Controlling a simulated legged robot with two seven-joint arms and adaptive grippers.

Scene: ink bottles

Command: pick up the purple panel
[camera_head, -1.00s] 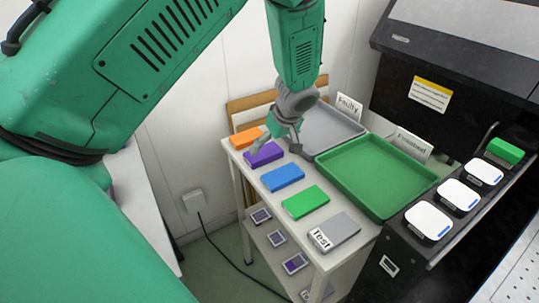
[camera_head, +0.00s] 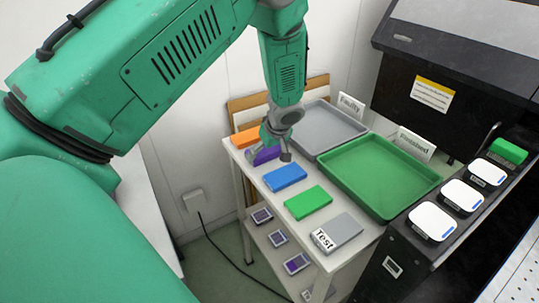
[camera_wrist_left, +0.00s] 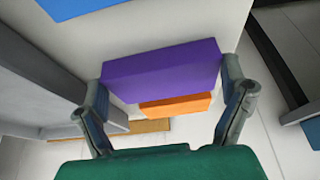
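The purple panel (camera_head: 266,156) is at the back left of the white table, mostly behind my left gripper (camera_head: 275,147) in the head view. In the left wrist view the purple panel (camera_wrist_left: 162,70) spans between the two fingers of my left gripper (camera_wrist_left: 168,88), one at each end. It looks larger than the panels around it there, so it appears raised a little off the table. My left gripper appears shut on it. My right gripper is not in view.
An orange panel (camera_head: 247,137) lies behind, and blue (camera_head: 285,177), green (camera_head: 308,202) and grey (camera_head: 340,233) panels lie in front. A grey tray (camera_head: 350,119) and an empty green tray (camera_head: 405,211) sit to the right. White-topped bottles (camera_head: 432,222) stand farther right.

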